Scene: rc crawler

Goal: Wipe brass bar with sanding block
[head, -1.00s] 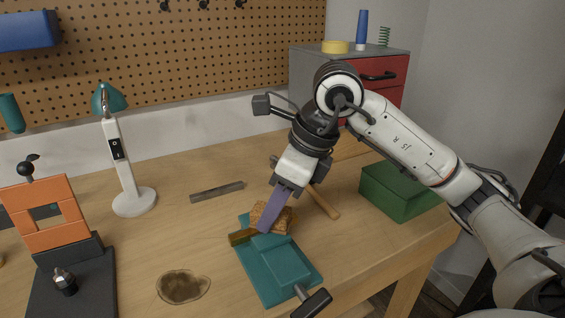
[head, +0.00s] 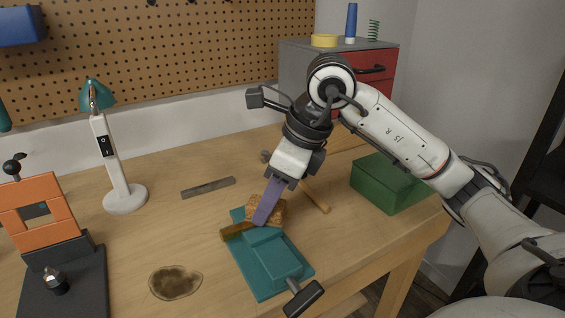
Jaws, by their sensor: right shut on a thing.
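The brass bar (head: 235,232) is a short dull-gold piece at the jaws of the teal vise (head: 270,262); part of it is hidden behind the block and finger. My right gripper (head: 265,208) has purple fingers pointing down and is shut on the sanding block (head: 279,211), a brown, grainy block. The block is over the vise, at the right part of the bar. It looks to be on or just above the bar; I cannot tell whether they touch. My left gripper is not in view.
A hammer (head: 316,197) lies behind the vise, and a green box (head: 389,184) stands to the right. A grey metal strip (head: 208,187), a white lamp (head: 125,198), an orange-and-black press (head: 40,215) and a brown stain (head: 175,282) are to the left. Bare wood lies between them.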

